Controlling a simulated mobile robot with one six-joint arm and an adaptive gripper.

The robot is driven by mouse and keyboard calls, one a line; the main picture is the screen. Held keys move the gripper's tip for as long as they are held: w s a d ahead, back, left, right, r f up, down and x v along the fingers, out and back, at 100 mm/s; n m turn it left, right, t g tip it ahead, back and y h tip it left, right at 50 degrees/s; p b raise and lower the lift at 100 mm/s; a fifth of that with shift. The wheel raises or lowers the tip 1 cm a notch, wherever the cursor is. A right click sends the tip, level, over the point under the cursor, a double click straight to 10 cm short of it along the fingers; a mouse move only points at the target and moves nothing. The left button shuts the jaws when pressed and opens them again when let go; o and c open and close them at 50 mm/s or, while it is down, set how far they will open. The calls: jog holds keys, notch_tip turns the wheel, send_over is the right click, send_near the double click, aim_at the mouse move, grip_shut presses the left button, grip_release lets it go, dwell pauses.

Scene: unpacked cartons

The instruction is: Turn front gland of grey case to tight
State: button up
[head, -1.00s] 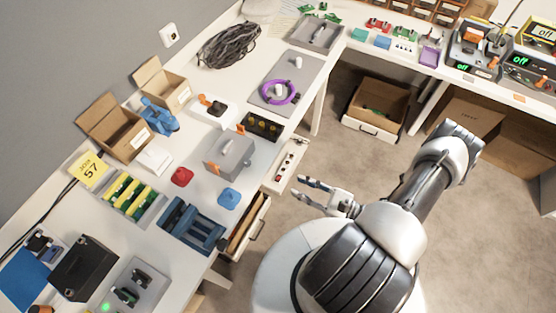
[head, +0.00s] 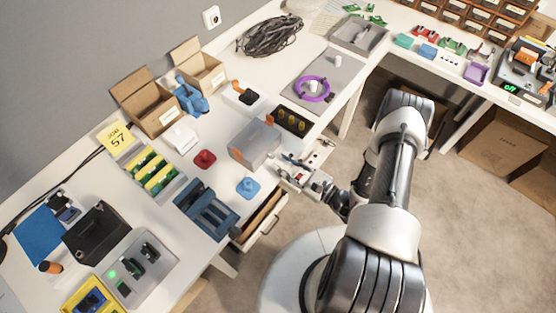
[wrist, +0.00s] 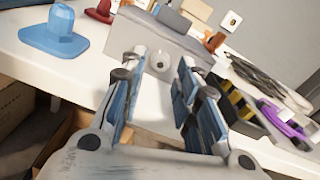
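The grey case (head: 254,145) sits near the front edge of the white workbench, with an orange part at its left end. In the wrist view the case (wrist: 150,38) is ahead of my gripper. A pale round gland (wrist: 160,62) shows on its front face, between my fingertips in the picture. My gripper (head: 290,170) is at the front of the case and is open, with nothing between its fingers. In the wrist view my gripper (wrist: 160,78) has its fingers on either side of the gland. I cannot tell whether they touch it. The gland is not clear in the head view.
A blue knobbed piece (head: 248,187) and a red one (head: 204,159) lie left of the case. A black block with yellow parts (head: 292,120) stands close on its right. An open drawer (head: 262,218) sticks out below the bench edge.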

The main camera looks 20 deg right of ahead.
aim_at(274, 157)
jog(key=shift+x, duration=1.6)
jog(key=shift+c, duration=0.5)
grip_shut()
